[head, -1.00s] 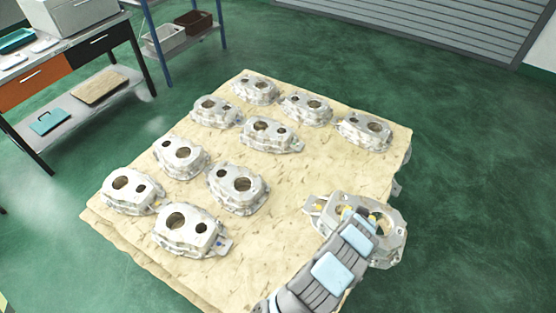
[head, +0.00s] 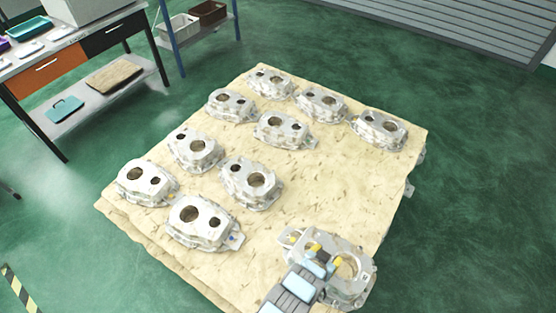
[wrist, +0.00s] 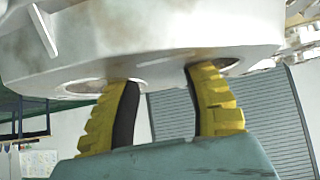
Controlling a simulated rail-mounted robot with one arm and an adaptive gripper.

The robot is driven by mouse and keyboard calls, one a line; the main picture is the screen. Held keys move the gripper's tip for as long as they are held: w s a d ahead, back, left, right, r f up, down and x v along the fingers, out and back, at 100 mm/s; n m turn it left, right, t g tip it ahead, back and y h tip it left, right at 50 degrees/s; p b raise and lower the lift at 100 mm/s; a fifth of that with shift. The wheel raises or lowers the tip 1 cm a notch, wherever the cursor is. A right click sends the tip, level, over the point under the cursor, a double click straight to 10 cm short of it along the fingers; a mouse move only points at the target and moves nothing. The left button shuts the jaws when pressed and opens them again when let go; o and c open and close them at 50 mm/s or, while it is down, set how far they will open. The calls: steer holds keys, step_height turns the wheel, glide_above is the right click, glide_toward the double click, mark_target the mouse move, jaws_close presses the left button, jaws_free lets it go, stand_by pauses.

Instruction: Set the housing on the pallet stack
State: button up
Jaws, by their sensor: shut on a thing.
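The housing is a grey aluminium casting (head: 352,262) with round openings, at the near right corner of the pallet stack in the head view. My gripper (head: 318,256) is shut on it, with yellow fingers at its openings. In the wrist view the housing (wrist: 150,40) fills the top, and my gripper's yellow fingers (wrist: 160,95) reach up into two holes in its face. The pallet stack (head: 335,180) has a pale, rough top layer bearing several similar housings. I cannot tell whether the held housing touches the layer.
Several housings stand on the layer, including one nearby (head: 204,222) to the left and one (head: 380,129) at the far right. The layer's right middle is bare. A workbench (head: 62,75) and a shelf with bins (head: 182,27) stand back left.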

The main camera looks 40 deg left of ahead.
mark_target(305, 245)
steer(key=shift+n, duration=0.4)
steer(key=s, duration=0.2)
steer(key=s+a, duration=0.1)
steer(key=s, duration=0.3)
steer(key=shift+s+a+f, duration=0.2)
steer(key=shift+a+f, duration=0.05)
steer(key=shift+a, duration=0.05)
steer(key=w+a+f, duration=0.1)
steer(key=w+a, duration=0.1)
steer(key=w+a+f, duration=0.1)
steer(key=w+f, duration=0.1)
steer(key=w, duration=0.1)
steer(key=w+a+f+b, duration=0.1)
steer(key=w+a, duration=0.1)
steer(key=shift+w+a+f, duration=0.15)
steer(key=shift+w+a, duration=0.05)
steer(key=shift+a, duration=0.15)
steer(key=w+a+f, duration=0.2)
steer(key=w+f, duration=0.1)
steer(key=f, duration=0.2)
steer(key=shift+w+a+b, duration=0.15)
steer(key=shift+a+b, duration=0.05)
steer(key=shift+b, duration=0.25)
steer(key=shift+w+a+f+b, duration=0.1)
steer(key=shift+f+b, duration=0.15)
steer(key=shift+f, duration=0.7)
steer(key=shift+w+a+f+b, duration=0.1)
steer(key=shift+f+b, duration=0.15)
steer(key=shift+f, duration=0.7)
steer(key=o, duration=1.2)
